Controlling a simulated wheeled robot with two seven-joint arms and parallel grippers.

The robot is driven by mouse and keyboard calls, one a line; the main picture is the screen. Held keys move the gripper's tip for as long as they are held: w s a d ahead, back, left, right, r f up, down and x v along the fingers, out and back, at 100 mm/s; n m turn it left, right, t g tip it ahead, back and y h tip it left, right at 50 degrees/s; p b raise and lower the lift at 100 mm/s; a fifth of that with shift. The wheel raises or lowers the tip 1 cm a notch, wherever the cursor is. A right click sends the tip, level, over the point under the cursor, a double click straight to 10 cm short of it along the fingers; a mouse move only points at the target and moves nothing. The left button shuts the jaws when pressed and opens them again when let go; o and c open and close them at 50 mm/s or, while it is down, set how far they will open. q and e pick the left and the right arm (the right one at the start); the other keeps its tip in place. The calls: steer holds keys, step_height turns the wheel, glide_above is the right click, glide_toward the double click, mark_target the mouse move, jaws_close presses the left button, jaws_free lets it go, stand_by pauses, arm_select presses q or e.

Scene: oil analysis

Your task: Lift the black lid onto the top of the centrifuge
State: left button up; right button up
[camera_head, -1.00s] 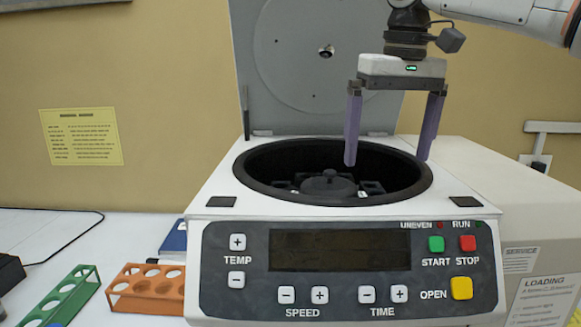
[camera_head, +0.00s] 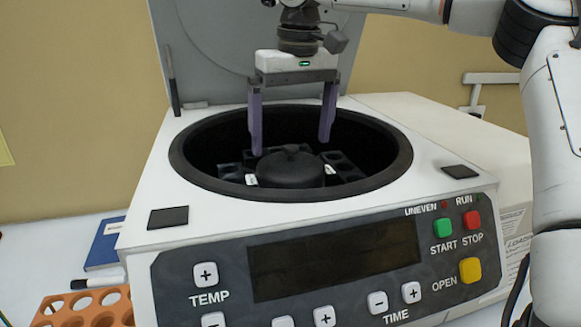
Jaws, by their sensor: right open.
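The centrifuge (camera_head: 135,228) stands open in the head view, its grey cover (camera_head: 215,60) raised at the back. The black lid (camera_head: 290,170), a round knobbed piece, sits low in the middle of the dark bowl, with rotor slots around it. My right gripper (camera_head: 292,146) points down over the bowl. Its two purple fingers are apart, with nothing between them that I can see held. The fingertips reach below the far rim, above and around the lid's knob in the picture; whether they touch it I cannot tell. My left gripper is not in view.
An orange tube rack (camera_head: 88,308) and a blue book (camera_head: 106,245) lie on the white table at the left. My right arm fills the right side. The raised cover and the bowl's black rim (camera_head: 400,165) surround the gripper.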

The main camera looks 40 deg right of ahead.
mark_target(293, 147)
steer(key=shift+w+f, duration=0.2)
steer(key=shift+f, duration=1.3)
steer(key=shift+s+f, duration=0.1)
steer(key=shift+s, duration=0.05)
jaws_close()
